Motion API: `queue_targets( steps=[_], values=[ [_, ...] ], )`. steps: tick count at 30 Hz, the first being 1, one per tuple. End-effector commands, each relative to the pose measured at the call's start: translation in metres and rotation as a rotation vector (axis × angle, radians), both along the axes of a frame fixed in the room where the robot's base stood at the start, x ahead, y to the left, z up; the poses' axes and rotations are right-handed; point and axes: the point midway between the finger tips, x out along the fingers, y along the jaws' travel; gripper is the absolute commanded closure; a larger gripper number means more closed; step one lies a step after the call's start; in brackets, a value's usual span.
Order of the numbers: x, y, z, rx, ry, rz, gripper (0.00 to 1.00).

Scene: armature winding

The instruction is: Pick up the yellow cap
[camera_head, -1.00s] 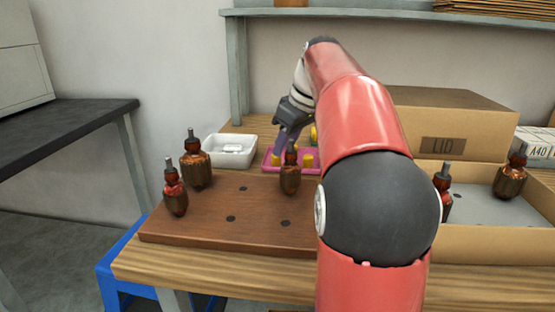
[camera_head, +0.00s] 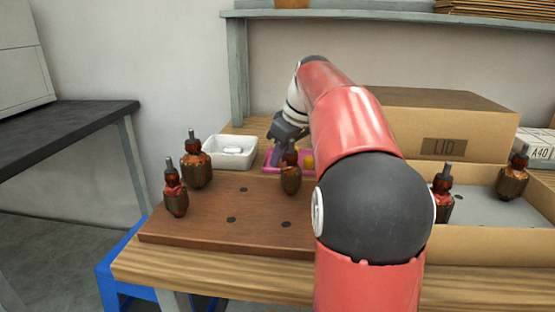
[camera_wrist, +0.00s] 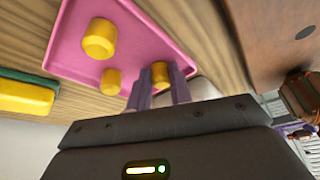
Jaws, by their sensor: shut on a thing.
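Several yellow caps stand on a pink tray (camera_wrist: 70,50). In the wrist view one yellow cap (camera_wrist: 160,74) is between the two purple fingers of my gripper (camera_wrist: 158,88), which are shut on it at the tray's edge. Two other caps, a larger-looking one (camera_wrist: 98,39) and a smaller-looking one (camera_wrist: 111,81), stand apart from the fingers. In the head view my gripper (camera_head: 281,154) is low over the pink tray (camera_head: 270,167), and its fingertips and the held cap are hidden; one cap (camera_head: 308,162) shows on the right.
A wooden board (camera_head: 200,226) with several copper-wound armatures, one (camera_head: 290,175) close in front of the tray, fills the front. A white dish (camera_head: 231,151) stands left of the tray. A cardboard box (camera_head: 480,244) and a lid box (camera_head: 440,115) are on the right.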

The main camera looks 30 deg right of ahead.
Motion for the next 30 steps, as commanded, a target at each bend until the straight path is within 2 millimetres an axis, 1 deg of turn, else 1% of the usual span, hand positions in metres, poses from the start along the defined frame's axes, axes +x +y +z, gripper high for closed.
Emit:
queue_targets(
  steps=[5, 8, 11, 16, 18, 21, 24, 30],
  values=[
    [0.000, 0.000, 0.004, 0.000, 0.000, 0.000, 1.00],
    [0.000, 0.000, 0.014, 0.000, -0.001, 0.000, 1.00],
    [0.001, 0.000, 0.030, -0.001, -0.002, -0.001, 1.00],
    [0.001, 0.000, 0.067, -0.001, -0.003, 0.000, 1.00],
    [0.001, 0.000, 0.079, 0.000, -0.001, 0.000, 1.00],
    [0.001, 0.000, 0.092, -0.001, -0.001, 0.001, 1.00],
    [0.000, 0.000, 0.098, 0.000, -0.001, 0.000, 1.00],
    [0.000, 0.000, 0.100, 0.001, 0.001, -0.001, 1.00]
  ],
)
